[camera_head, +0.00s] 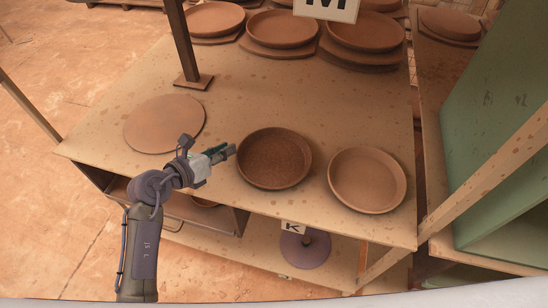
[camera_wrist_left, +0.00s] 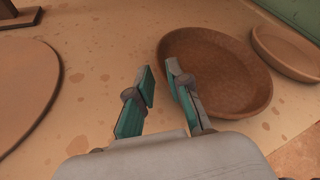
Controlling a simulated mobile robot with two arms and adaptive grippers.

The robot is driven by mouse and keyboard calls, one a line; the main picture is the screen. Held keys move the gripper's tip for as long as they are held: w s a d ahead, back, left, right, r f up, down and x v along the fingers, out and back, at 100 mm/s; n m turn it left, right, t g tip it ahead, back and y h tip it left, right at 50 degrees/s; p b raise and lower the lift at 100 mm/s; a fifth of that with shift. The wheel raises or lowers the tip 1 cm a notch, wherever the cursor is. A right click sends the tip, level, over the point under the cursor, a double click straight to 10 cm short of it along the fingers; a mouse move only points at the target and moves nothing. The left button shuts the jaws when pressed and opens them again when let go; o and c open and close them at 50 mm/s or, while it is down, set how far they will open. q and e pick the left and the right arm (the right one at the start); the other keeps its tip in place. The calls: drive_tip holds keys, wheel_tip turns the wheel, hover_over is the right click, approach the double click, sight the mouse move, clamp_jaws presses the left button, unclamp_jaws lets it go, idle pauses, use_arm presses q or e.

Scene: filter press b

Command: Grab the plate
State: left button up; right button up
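A dark brown round plate (camera_head: 274,159) with a raised rim lies on the wooden table, and it also shows in the left wrist view (camera_wrist_left: 222,75). A lighter brown plate (camera_head: 367,180) lies to its right, seen in part in the left wrist view (camera_wrist_left: 288,52). My left gripper (camera_head: 229,151) is at the left rim of the dark plate. In the left wrist view its two teal-padded fingers (camera_wrist_left: 158,88) are apart with nothing clearly between them. The right fingertip overlaps the plate's left rim; whether it touches cannot be told. My right gripper is not in view.
A flat round disc (camera_head: 165,124) lies at the table's left. A brown post (camera_head: 186,50) stands on the table behind it. Several stacked plates (camera_head: 283,29) line the back. A green panel (camera_head: 495,110) and slanted beam (camera_head: 485,180) are at the right. The table's middle is clear.

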sight(248, 138)
use_arm(q)
drive_tip(key=x, duration=0.9)
drive_tip(key=shift+w+d+p, duration=0.25)
drive_tip(key=shift+w+p, duration=0.1)
drive_tip(key=shift+p, duration=0.05)
drive_tip(key=shift+a, duration=0.1)
clamp_jaws()
